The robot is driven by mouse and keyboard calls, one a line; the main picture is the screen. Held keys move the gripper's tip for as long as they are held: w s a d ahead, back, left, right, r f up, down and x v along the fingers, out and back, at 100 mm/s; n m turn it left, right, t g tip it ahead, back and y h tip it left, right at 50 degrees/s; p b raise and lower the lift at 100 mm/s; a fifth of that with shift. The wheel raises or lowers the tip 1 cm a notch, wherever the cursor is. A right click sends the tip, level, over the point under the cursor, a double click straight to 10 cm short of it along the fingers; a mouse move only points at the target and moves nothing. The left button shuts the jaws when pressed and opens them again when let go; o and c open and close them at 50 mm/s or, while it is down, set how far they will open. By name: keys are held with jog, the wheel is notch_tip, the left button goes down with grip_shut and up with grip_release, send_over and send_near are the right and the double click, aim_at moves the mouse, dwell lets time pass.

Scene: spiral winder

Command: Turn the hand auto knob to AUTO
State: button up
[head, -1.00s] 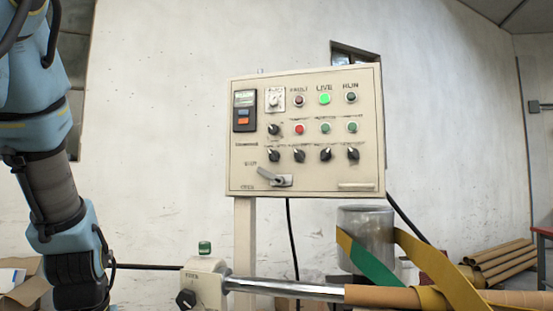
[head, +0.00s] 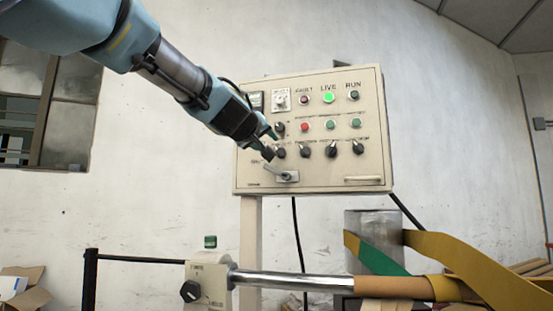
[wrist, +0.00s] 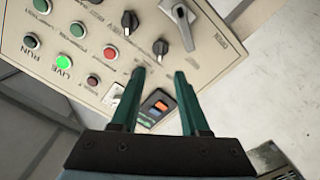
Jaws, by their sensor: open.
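The cream control panel (head: 312,180) carries several black rotary knobs, and the print beside them is too small for me to tell which is the hand auto knob. My gripper (head: 270,143) is in front of the panel's left side, open and empty. In the wrist view, its two green fingers (wrist: 159,75) point at the panel, with the leftmost lower-row knob (wrist: 160,47) just beyond and between their tips. The left fingertip covers the spot beside the red button (wrist: 110,52).
A grey lever handle (head: 287,176) sticks out below the knobs. The LIVE lamp (head: 328,97) glows green. A metal shaft (head: 290,283) with a cardboard tube and yellow and green strips runs below. Another black knob (head: 190,291) is on the shaft's bearing block.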

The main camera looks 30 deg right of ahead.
aim_at(278, 151)
jog(key=x, duration=1)
jog(key=shift+w+d, duration=0.25)
jog(key=shift+w, duration=0.05)
jog(key=shift+c, duration=0.2)
grip_shut()
